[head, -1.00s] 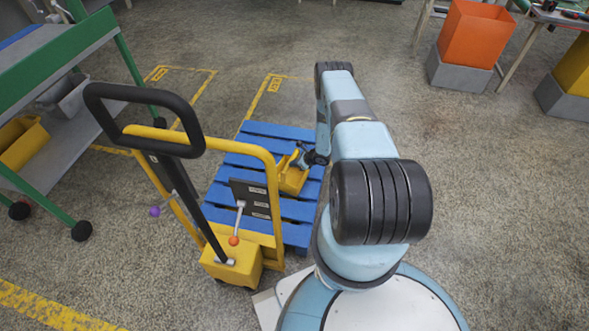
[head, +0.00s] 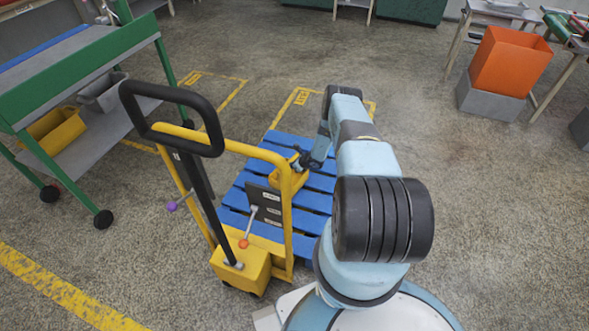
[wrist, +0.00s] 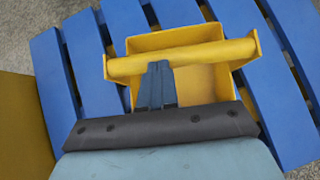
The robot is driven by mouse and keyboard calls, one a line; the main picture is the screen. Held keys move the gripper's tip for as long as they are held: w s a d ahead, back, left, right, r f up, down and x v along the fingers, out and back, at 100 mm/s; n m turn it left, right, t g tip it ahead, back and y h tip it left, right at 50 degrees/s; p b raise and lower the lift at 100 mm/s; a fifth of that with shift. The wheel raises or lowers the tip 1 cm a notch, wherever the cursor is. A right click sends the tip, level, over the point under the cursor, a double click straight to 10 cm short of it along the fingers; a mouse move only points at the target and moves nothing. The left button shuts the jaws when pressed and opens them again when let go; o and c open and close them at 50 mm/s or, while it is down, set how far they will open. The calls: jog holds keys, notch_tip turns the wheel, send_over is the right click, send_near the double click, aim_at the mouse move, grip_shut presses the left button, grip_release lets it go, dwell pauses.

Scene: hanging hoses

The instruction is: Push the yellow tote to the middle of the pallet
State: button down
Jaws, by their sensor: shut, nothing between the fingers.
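The yellow tote (wrist: 198,85) sits on the blue pallet (wrist: 128,18). In the head view the tote (head: 299,183) is partly hidden behind the pallet truck's yellow frame. The pallet (head: 318,203) shows bare slats on both sides of it. My gripper (wrist: 158,68) is shut, with nothing between its fingers. In the head view my gripper (head: 301,160) is at the tote's upper right side.
A yellow pallet truck (head: 241,265) with a black handle stands at the pallet's near left. A green-framed cart (head: 95,95) holding a yellow bin (head: 55,132) and a grey bin is farther left. An orange bin (head: 510,62) stands far right. Floor right of my arm is clear.

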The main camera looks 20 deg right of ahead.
jog(key=shift+s, duration=0.1)
jog(key=s+d+f+v, duration=0.1)
jog(key=f+v, duration=0.1)
jog(key=v, duration=1)
jog(key=shift+s+d+r, duration=0.2)
jog(key=shift+s+r, duration=0.1)
jog(key=shift+s, duration=0.2)
